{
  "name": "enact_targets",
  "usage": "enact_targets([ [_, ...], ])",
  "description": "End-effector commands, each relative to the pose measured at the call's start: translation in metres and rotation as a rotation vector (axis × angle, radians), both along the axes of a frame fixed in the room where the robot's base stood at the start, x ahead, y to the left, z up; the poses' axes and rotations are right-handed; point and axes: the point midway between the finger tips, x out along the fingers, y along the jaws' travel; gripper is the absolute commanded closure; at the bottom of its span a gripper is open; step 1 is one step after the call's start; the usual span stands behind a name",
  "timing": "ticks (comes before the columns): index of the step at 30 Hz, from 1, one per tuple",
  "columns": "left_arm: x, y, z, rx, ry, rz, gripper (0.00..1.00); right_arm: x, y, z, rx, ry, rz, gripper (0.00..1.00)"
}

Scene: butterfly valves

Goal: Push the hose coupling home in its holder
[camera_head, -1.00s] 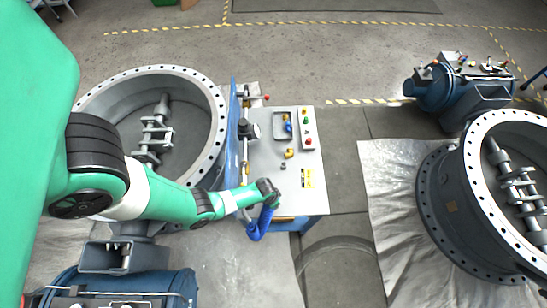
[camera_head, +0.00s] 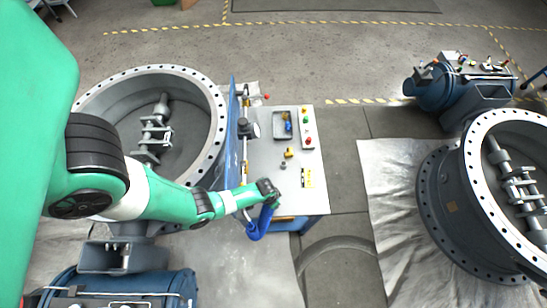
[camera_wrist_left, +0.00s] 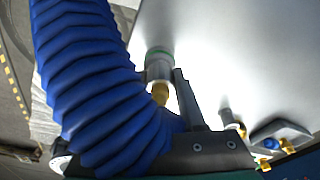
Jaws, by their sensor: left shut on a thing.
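My left gripper (camera_head: 271,198) is over the front edge of the grey bench top. In the left wrist view one dark finger (camera_wrist_left: 187,100) shows beside a brass-coloured fitting (camera_wrist_left: 160,93); the other finger is hidden by the hose. The gripper is shut on the hose coupling, which is mostly hidden. A blue ribbed hose (camera_wrist_left: 88,75) fills the left of that view and hangs below the gripper in the head view (camera_head: 259,224). A grey cylinder with a green ring (camera_wrist_left: 159,66) is in line with the brass fitting; I cannot tell how fully they are seated. My right gripper is out of view.
The bench top (camera_head: 270,165) carries a grey tray (camera_head: 283,125) with small parts, a button panel (camera_head: 308,128) and small brass fittings (camera_head: 289,153). A large flanged valve ring (camera_head: 208,90) stands close on the left; another (camera_head: 445,205) stands at the right.

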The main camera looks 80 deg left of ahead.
Motion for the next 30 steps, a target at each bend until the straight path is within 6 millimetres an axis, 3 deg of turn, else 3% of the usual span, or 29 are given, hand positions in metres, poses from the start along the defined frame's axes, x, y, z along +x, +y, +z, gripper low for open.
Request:
enact_targets([
  [5, -0.0005, -0.0002, -0.0005, 0.0, 0.001, 0.0, 1.0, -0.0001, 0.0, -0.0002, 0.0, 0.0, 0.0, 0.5],
  [6, -0.0005, -0.0002, -0.0005, 0.0, 0.001, 0.0, 0.53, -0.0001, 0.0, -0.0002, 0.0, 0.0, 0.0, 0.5],
  [11, -0.0004, -0.0002, -0.0005, 0.0, 0.001, 0.0, 0.26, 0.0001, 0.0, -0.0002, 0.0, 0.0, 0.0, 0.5],
  [17, -0.0003, -0.0001, -0.0004, 0.0, 0.001, 0.0, 0.26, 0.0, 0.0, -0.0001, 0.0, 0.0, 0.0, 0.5],
  [22, -0.0006, -0.0002, -0.0006, 0.0, 0.001, 0.0, 0.0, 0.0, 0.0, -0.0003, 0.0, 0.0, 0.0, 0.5],
  [30, -0.0004, -0.0002, -0.0005, 0.0, 0.001, 0.0, 0.0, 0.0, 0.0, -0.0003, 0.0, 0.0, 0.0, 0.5],
])
